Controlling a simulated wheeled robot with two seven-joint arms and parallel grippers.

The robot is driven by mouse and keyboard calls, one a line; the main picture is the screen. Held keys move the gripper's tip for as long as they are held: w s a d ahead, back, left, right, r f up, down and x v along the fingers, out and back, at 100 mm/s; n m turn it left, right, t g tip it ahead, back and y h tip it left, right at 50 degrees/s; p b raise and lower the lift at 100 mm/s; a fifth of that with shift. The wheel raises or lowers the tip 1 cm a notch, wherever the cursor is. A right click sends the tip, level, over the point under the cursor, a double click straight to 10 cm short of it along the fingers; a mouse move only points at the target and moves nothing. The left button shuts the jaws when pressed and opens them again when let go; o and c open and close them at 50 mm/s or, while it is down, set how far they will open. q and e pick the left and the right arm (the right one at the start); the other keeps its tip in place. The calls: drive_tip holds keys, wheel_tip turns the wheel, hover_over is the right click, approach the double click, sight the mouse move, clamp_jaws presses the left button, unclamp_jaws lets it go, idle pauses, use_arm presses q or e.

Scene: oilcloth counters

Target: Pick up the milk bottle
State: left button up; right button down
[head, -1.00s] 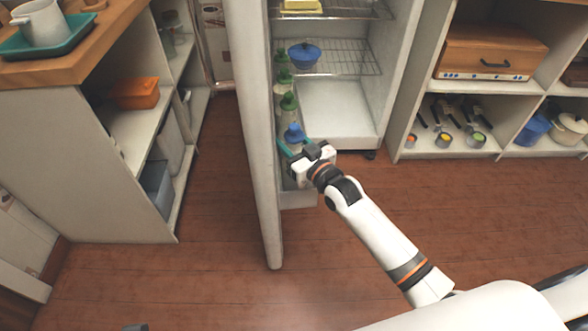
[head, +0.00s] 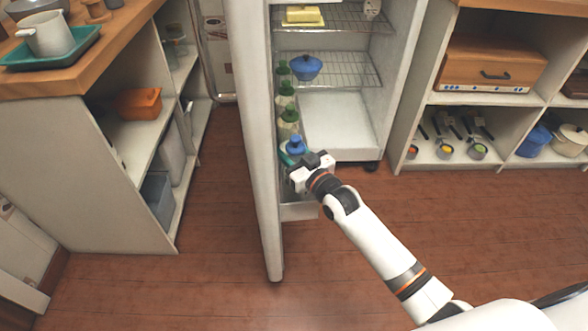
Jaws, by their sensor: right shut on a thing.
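The milk bottle, with a blue cap (head: 295,144), stands at the near end of the door shelf of the open fridge. Its body is mostly hidden behind my right gripper. My right gripper (head: 292,159) is shut on this bottle, just below the cap, with its teal finger at the left side. Whether the bottle's base touches the shelf is hidden. My left gripper is out of view.
Three green-capped bottles (head: 289,121) stand in a row behind. The fridge door (head: 258,170) is close on the left. Wire shelves hold a blue bowl (head: 306,67) and butter (head: 303,16). The floor in front is clear.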

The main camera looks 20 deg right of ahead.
drive_tip(key=shift+d+r, duration=0.1)
drive_tip(key=shift+r, duration=0.15)
